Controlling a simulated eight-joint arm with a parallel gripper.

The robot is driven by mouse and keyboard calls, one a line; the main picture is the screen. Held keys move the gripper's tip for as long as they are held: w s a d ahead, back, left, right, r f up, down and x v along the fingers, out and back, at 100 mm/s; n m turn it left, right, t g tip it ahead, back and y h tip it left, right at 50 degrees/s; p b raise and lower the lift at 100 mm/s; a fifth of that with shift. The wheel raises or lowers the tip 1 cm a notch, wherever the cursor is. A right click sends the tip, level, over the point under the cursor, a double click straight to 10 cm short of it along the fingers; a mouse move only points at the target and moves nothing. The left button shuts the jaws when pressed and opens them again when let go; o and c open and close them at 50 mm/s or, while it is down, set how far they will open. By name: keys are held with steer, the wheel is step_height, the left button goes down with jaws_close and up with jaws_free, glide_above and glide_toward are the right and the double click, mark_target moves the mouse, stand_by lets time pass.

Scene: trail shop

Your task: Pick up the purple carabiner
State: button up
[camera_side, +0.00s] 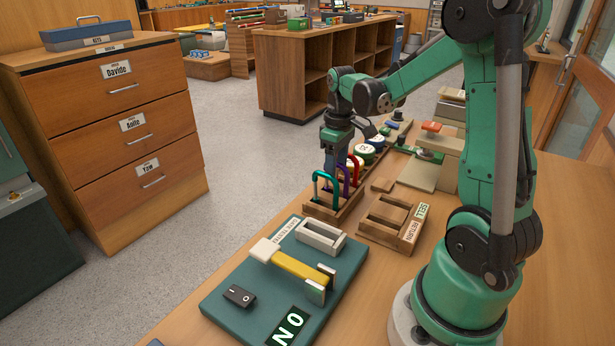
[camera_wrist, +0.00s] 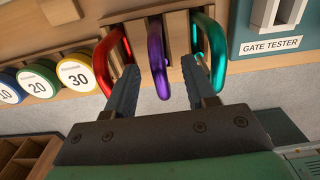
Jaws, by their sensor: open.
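The purple carabiner (camera_wrist: 158,58) stands upright in a wooden rack (camera_wrist: 141,30), between a red carabiner (camera_wrist: 104,65) and a teal carabiner (camera_wrist: 219,50). In the side view the purple carabiner (camera_side: 345,182) shows partly, with the teal one in front of it and the red one behind. My gripper (camera_wrist: 158,75) is open. In the wrist view its two fingers are spread to either side of the purple carabiner, one near the red carabiner and one near the teal one. Whether the fingers touch anything I cannot tell. In the side view my gripper (camera_side: 334,165) is right at the rack.
Round numbered discs (camera_wrist: 40,80) stand beside the red carabiner. The gate tester (camera_wrist: 270,30) lies on the teal side. A second wooden rack (camera_side: 390,220), with a sign on it, stands beside the carabiner rack. A teal board (camera_side: 230,300) lies at the front of the bench.

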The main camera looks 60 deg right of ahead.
steer(key=shift+f, duration=1.05)
steer(key=shift+c, duration=0.2)
jaws_close()
